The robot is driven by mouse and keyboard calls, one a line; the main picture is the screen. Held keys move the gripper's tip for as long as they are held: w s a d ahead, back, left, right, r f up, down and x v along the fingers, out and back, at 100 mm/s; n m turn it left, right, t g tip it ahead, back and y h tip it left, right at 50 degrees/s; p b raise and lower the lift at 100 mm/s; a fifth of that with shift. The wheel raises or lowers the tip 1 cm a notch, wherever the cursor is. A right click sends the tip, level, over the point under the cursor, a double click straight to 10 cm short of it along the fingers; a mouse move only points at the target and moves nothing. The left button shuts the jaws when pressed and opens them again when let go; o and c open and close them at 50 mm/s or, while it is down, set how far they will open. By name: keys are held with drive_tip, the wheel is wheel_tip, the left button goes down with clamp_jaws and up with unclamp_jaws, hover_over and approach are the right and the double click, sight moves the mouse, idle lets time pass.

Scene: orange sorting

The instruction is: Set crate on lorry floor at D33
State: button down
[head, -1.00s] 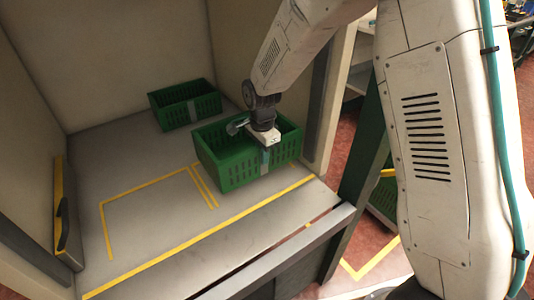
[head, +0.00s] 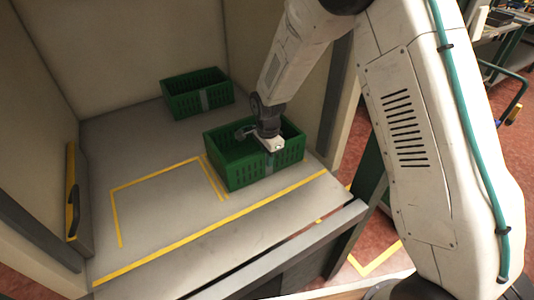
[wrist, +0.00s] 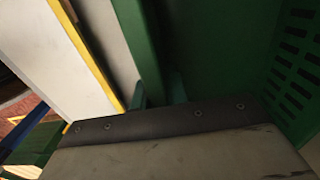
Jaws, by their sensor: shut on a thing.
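A green slatted crate (head: 235,172) is at the front right of the lorry floor (head: 150,205) in the head view. My gripper (head: 271,146) is shut on the crate's near wall, by a grey patch. The crate looks level and close to the floor; I cannot tell whether its base touches. Yellow lines show just left of it, and it hides the floor beneath. No D33 label is readable. In the wrist view, the crate's green slotted side (wrist: 295,70) fills the right, with the grey gripper body along the bottom.
A second green crate (head: 185,103) stands at the back of the floor. An empty yellow-outlined bay (head: 165,200) lies left of the held crate. The lorry's right wall is close on the right. A yellow front line (head: 210,235) runs along the edge.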

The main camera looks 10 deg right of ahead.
drive_tip(key=c, duration=1.3)
unclamp_jaws()
wheel_tip(320, 180, up, 8)
drive_tip(key=shift+f, duration=0.1)
drive_tip(key=shift+r, duration=4.45)
